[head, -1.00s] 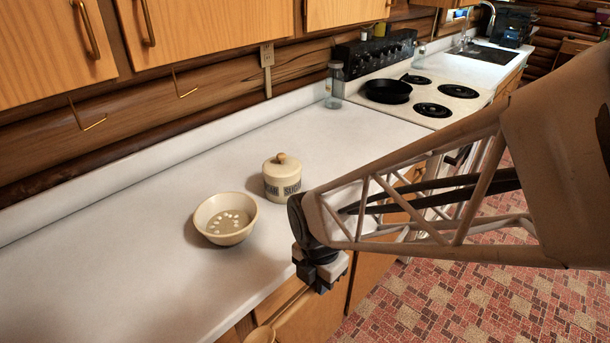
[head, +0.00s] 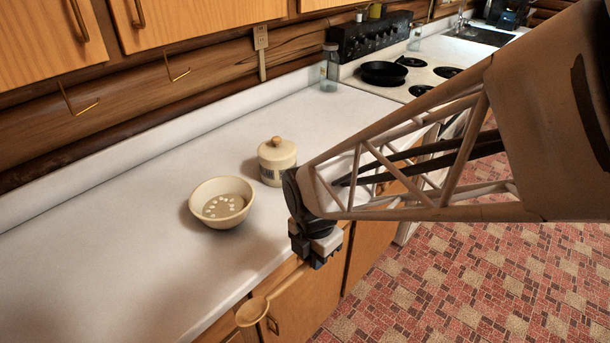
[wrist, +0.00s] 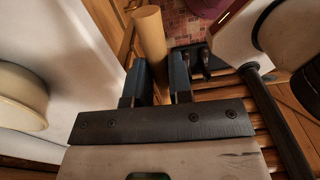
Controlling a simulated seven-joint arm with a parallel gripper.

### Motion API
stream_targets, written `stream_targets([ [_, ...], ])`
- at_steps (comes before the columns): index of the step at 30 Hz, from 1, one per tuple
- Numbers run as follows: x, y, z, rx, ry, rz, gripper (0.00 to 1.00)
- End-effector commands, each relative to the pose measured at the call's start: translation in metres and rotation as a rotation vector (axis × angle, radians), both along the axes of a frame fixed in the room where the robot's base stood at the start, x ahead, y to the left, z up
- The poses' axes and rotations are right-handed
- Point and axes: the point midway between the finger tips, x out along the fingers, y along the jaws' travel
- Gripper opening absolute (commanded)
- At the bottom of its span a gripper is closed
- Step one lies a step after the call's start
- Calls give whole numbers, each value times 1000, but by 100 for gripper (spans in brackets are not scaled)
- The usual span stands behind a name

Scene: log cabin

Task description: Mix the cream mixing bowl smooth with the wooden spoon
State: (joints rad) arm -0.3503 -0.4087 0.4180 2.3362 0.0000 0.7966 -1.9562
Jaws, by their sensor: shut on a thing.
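The cream mixing bowl (head: 242,212) stands upright on the white counter in the head view, with several small pale lumps (head: 224,206) inside. Its side also shows at the left of the wrist view (wrist: 20,97). My gripper (head: 310,262) is just off the counter's front edge, right of and nearer than the bowl. It is shut on the wooden spoon (head: 252,312), whose head points down-left, outside the bowl and in front of the cabinet doors. In the wrist view a tan round handle (wrist: 150,35) shows beyond my gripper (wrist: 160,88); the grip itself is partly hidden.
A lidded cream jar (head: 277,160) stands right of the bowl, close behind my arm. A glass bottle (head: 330,68) and a stove with a black pan (head: 383,73) are farther back. The counter (head: 110,245) left of the bowl is clear.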

Motion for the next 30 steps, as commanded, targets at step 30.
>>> stream_targets([
  [30,269,-28,93,10,-12,-1156,0],
])
